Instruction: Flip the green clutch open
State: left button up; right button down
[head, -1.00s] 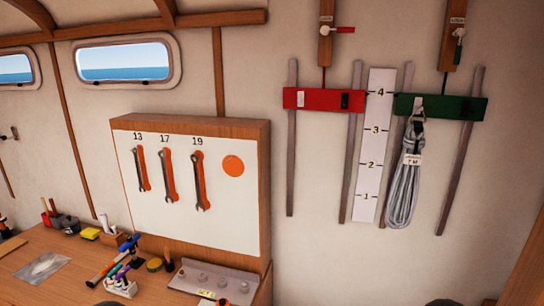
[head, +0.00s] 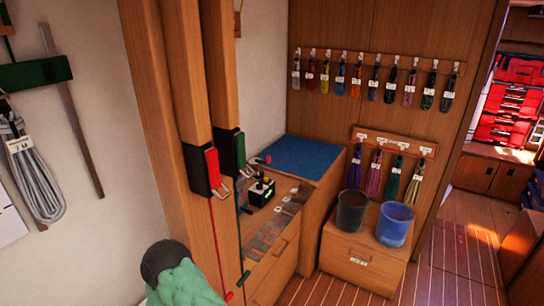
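The green clutch (head: 239,151) is mounted on the right-hand wooden post, with a black body and a green lever. Its lever lies upright along the post, with a small metal fitting at its lower end. A dark green line (head: 239,225) runs down the post below it. The red clutch (head: 211,168) is on the post to the left, its lever also upright, with a red line below. Neither of my grippers is in view.
A lumpy green thing with a dark round end (head: 165,262) is at the bottom; I cannot tell what it is. A green board (head: 35,74) with a coiled grey rope (head: 35,180) is left. A blue-topped cabinet (head: 303,158) and two buckets (head: 394,224) stand behind the posts.

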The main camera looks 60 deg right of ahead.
aim_at(240, 138)
jog(key=z, duration=1.9)
jog(key=l+z, duration=0.2)
jog(key=i+l, duration=0.05)
